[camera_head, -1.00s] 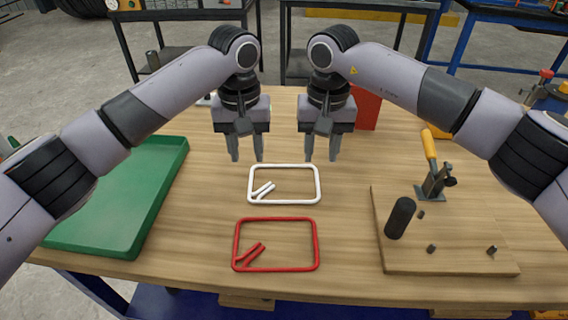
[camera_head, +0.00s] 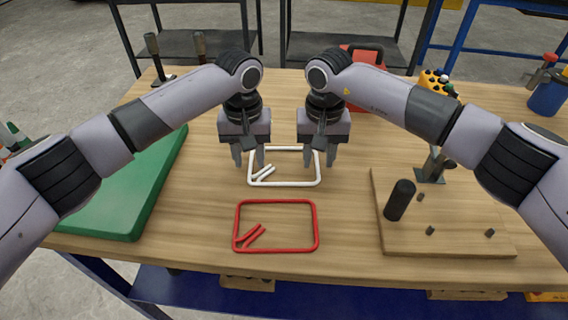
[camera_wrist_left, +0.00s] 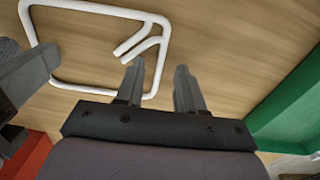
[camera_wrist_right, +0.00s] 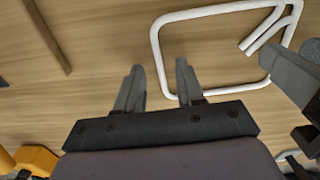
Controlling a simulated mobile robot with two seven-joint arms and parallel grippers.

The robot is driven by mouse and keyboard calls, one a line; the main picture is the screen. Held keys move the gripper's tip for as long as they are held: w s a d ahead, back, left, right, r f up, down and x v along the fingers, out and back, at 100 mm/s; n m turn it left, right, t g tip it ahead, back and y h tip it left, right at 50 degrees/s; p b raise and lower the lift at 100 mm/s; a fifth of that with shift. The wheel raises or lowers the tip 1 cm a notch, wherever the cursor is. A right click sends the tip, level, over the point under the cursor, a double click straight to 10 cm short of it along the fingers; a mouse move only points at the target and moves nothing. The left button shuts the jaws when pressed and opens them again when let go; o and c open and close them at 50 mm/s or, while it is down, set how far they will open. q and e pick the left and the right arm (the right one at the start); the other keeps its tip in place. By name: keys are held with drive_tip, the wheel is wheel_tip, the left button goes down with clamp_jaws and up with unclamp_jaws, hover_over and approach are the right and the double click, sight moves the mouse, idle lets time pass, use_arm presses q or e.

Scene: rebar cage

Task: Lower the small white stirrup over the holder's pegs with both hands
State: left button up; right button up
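The white stirrup (camera_head: 284,184), a thin rounded rectangle with two hooked ends at its left corner, lies flat on the wooden table. My left gripper (camera_head: 249,160) is open over its left side. In the left wrist view, a side bar of the stirrup (camera_wrist_left: 162,55) runs between the spread fingers. My right gripper (camera_head: 317,160) is open over its right side. In the right wrist view, a side bar (camera_wrist_right: 155,50) also runs between the fingers. Finger height above the bars is unclear. The holder board (camera_head: 460,243), at right, carries a dark cylinder (camera_head: 400,200) and small pegs (camera_head: 430,231).
A red stirrup (camera_head: 277,250) lies in front of the white one. A green tray (camera_head: 110,212) is at left. A red box (camera_head: 362,70) stands behind my right arm. A metal tool bracket (camera_head: 431,173) is on the board's back edge. Table between the red stirrup and board is bare.

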use_arm(q)
drive_tip(key=shift+f, duration=0.2)
use_arm(e)
drive_tip(key=shift+f, duration=0.15)
use_arm(q)
clamp_jaws()
use_arm(e)
clamp_jaws()
use_arm(q)
drive_tip(key=shift+r, duration=0.2)
